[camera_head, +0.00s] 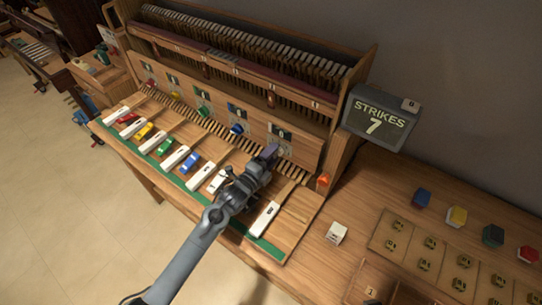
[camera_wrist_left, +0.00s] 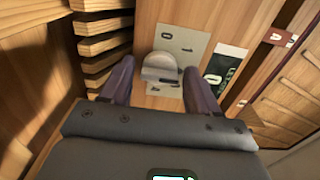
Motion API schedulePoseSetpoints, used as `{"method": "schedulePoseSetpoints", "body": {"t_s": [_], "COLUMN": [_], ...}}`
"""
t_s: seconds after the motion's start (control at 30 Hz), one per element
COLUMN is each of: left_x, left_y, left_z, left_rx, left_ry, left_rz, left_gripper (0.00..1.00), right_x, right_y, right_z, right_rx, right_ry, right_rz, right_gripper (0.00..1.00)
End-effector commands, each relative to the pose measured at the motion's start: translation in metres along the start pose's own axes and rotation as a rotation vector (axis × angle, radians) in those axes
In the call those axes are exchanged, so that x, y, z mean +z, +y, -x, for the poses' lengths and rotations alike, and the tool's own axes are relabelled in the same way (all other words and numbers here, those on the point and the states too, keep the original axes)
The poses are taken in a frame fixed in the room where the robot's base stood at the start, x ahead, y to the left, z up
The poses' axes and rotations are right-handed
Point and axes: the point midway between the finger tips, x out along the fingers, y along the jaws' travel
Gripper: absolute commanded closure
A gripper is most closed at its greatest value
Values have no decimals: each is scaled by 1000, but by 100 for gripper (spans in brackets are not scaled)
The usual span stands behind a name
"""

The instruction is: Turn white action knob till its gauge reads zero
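The white knob (camera_wrist_left: 160,68) sits on a pale plate (camera_wrist_left: 184,38) marked with digits, including 0 and 1, in the left wrist view. My right gripper is not in view.
White keys (camera_head: 264,220) with coloured sliders lie below my left arm. A STRIKES 7 sign (camera_head: 377,121) stands at the panel's right. A white cube (camera_head: 336,232) and several coloured blocks (camera_head: 457,216) are on the right table. Wooden slats (camera_wrist_left: 98,24) are close to the left finger.

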Motion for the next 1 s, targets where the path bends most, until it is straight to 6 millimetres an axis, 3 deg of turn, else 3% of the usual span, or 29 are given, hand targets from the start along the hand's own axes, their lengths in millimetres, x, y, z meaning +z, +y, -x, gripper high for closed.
{"method": "schedulePoseSetpoints", "body": {"t_s": [0.47,1.0], "left_x": [1,0], "left_y": [1,0], "left_z": [7,89], "left_rx": [1,1], "left_ry": [-1,0], "left_rz": [-1,-1], "left_gripper": [30,30], "right_x": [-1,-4], "right_y": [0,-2], "right_z": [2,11], "right_rx": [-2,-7], "right_ry": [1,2], "right_rz": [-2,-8], "right_gripper": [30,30]}}
